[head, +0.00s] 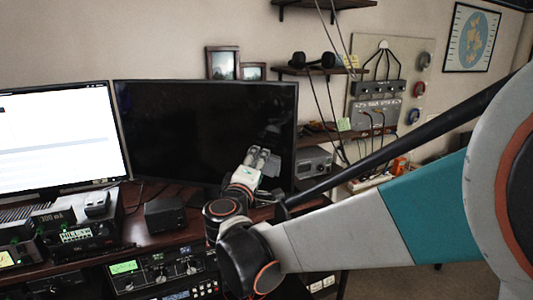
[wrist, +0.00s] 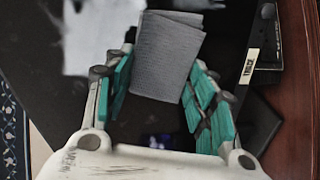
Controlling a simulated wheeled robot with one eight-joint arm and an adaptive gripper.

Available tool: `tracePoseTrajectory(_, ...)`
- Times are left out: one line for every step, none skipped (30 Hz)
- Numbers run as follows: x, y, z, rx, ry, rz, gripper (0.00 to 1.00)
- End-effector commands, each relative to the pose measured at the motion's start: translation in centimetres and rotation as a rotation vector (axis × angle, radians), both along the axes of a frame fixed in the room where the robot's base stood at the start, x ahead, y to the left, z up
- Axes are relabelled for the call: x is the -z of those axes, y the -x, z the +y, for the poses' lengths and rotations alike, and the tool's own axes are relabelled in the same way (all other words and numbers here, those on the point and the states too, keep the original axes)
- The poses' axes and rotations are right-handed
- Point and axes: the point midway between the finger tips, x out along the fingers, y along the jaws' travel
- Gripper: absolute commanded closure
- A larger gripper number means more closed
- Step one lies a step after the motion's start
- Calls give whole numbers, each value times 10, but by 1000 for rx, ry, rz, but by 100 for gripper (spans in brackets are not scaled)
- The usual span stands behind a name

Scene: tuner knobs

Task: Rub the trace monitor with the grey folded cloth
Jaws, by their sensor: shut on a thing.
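My gripper (head: 260,158) is in front of the lower right part of a large dark monitor (head: 190,125) in the head view. In the wrist view my gripper (wrist: 161,78) is shut on the grey folded cloth (wrist: 168,55), held between its teal finger pads. The dark screen (wrist: 50,95) fills much of the wrist view behind the cloth, and a bezel label there seems to read TRACE (wrist: 250,62). A pale blurred patch (wrist: 102,38) shows on the dark surface; I cannot tell if it is a reflection. Whether the cloth touches the screen is unclear.
A lit monitor (head: 55,140) stands to the left. Radio gear (head: 165,270) and a small black box (head: 164,214) are below on the wooden desk. A grey device (head: 313,162) stands right of the dark monitor. Shelves and hanging cables are on the wall at right.

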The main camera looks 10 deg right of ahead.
Motion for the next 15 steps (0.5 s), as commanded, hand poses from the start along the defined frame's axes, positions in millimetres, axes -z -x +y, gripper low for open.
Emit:
tracePoseTrajectory(0,2,-1,1,0,0,68)
tracePoseTrajectory(0,2,-1,2,0,0,68)
tracePoseTrajectory(0,2,0,1,0,0,68)
tracePoseTrajectory(0,2,1,1,0,0,68)
tracePoseTrajectory(0,2,2,1,0,0,68)
tracePoseTrajectory(0,1,4,0,0,0,68)
tracePoseTrajectory(0,1,6,0,0,0,68)
tracePoseTrajectory(0,0,8,-1,0,0,68)
tracePoseTrajectory(0,-1,12,-2,0,0,68)
tracePoseTrajectory(0,-2,14,-2,0,0,68)
tracePoseTrajectory(0,-2,17,-2,0,0,68)
tracePoseTrajectory(0,-3,20,-2,0,0,68)
tracePoseTrajectory(0,-4,22,-2,0,0,68)
tracePoseTrajectory(0,-5,24,-2,0,0,68)
tracePoseTrajectory(0,-6,28,-2,0,0,68)
